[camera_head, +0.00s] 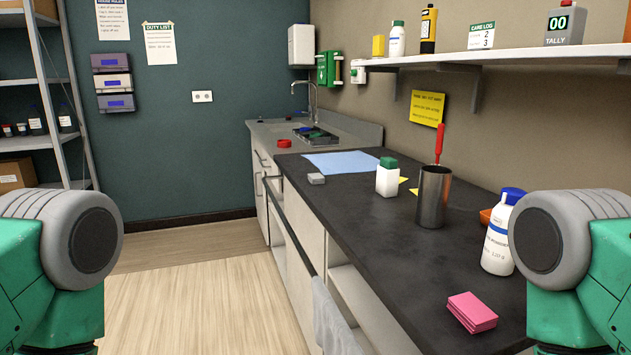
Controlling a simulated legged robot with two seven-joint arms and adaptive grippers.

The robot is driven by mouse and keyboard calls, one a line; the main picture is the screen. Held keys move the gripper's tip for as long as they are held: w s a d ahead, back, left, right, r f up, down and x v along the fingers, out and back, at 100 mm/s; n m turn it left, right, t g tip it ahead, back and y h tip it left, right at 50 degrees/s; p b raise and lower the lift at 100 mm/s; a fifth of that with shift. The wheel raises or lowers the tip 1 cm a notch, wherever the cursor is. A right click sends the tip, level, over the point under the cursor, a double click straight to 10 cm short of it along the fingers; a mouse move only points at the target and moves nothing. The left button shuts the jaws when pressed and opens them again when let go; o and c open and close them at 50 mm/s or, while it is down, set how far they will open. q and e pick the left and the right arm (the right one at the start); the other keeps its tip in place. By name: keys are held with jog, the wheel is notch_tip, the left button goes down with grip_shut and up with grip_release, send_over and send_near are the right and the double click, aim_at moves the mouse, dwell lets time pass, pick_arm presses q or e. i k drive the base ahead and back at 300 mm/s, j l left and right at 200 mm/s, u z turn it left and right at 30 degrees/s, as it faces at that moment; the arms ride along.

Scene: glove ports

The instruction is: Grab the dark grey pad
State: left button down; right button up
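A small grey block (316,178) lies on the dark countertop near its left edge, just in front of a light blue cloth (342,162). It looks mid-grey, and I cannot tell whether it is the dark grey pad; no other pad of that colour is clear to me. A stack of pink pads (472,312) lies near the front of the counter. Only upper parts of my two arms show, at the left and right edges. Neither gripper is in view.
The dark countertop (385,235) holds a green-capped white bottle (388,180), a metal cylinder (433,198) with a red-handled tool, and a blue-capped white bottle (497,240). A sink area with a dark tray (315,136) lies beyond. The wooden floor (195,300) at left is clear.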

aim_at(314, 179)
jog(key=z, duration=0.4)
jog(key=i+j+z, duration=0.15)
jog(key=j+z, duration=0.25)
jog(key=i+j+z, duration=0.15)
jog(key=z, duration=0.25)
jog(key=j+z, duration=0.85)
